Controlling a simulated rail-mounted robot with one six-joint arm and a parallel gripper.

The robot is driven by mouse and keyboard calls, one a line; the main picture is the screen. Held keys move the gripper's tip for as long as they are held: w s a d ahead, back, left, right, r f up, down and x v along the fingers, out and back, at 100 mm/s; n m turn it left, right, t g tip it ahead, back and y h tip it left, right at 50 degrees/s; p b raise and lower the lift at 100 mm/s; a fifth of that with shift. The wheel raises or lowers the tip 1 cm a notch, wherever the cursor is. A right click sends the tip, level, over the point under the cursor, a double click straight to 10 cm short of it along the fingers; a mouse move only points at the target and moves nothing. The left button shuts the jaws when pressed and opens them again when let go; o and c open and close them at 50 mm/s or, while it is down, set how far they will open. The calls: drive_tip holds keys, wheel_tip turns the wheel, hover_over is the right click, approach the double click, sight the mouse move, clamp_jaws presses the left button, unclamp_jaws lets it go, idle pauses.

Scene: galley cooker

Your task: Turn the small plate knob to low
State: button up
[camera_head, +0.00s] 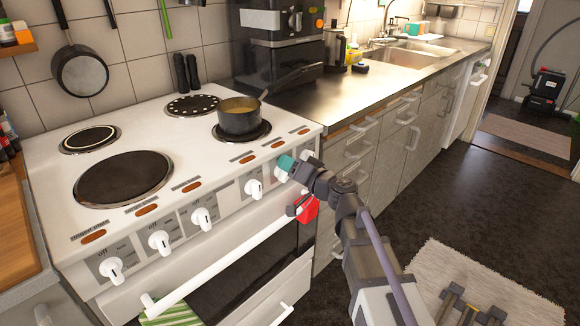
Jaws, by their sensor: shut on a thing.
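The white cooker (62,205) has a row of white knobs along its sloping front panel. My gripper (287,164) reaches in from the right, its teal-tipped end at the right part of this row. It is shut on a knob there, which it mostly hides. A white knob (308,157) shows just to its right, and another knob (254,189) to its left. Three more knobs stand further left. The panel labels are too small to read, so I cannot tell which knob is marked for the small plate or the held knob's setting.
A pot (240,117) of yellowish food sits on the right front plate, its handle pointing right. A large bare plate (123,178) is at left. A red thing (305,208) is just below my gripper. The oven handle (215,266) juts out below the knobs. The floor at right is mostly open.

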drive_tip(key=o, duration=0.6)
drive_tip(key=shift+c, duration=0.2)
drive_tip(key=v, duration=1.1)
drive_tip(key=shift+a, duration=0.1)
